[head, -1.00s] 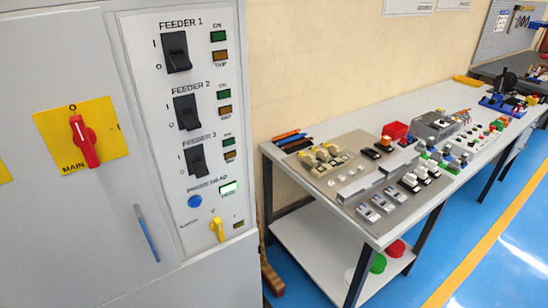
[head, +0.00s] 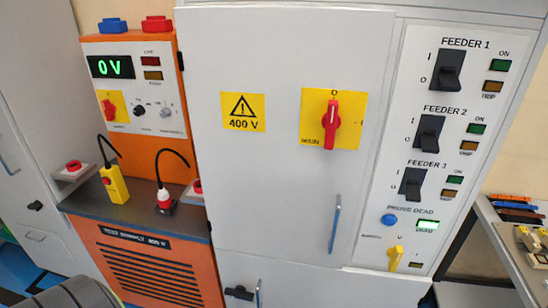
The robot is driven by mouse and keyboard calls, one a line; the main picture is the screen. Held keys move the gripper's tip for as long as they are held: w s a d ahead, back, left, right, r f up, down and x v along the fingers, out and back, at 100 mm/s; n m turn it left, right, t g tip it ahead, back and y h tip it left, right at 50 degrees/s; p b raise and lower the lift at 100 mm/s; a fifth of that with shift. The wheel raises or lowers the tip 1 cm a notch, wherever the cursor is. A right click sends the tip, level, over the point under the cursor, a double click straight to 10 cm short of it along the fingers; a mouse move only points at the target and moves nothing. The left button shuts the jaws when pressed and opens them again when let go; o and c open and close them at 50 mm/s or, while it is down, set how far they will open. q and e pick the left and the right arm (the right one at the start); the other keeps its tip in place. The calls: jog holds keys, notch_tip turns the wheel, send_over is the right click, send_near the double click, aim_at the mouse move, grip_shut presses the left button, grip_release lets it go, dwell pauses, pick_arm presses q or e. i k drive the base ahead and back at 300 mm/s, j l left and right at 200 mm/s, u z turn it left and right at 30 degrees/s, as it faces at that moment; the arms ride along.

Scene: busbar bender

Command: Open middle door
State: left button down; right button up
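A grey cabinet door (head: 265,60) fills the middle of the head view and looks closed. It carries a red rotary MAIN switch (head: 331,124) on a yellow plate, with the handle upright toward O, and a yellow 400 V warning sign (head: 243,111). A blue vertical handle (head: 335,222) is at its lower right. Another handle (head: 258,293) shows on the panel below, beside a black latch (head: 239,292). Neither of my grippers is in view.
The feeder panel (head: 458,40) with black switches is right of the door. An orange test supply (head: 150,255) reading 0 V stands left. Another grey cabinet (head: 35,110) is at far left. A workbench (head: 500,235) is at the right edge.

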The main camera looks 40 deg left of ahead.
aim_at(259, 81)
jog(key=u, duration=1.15)
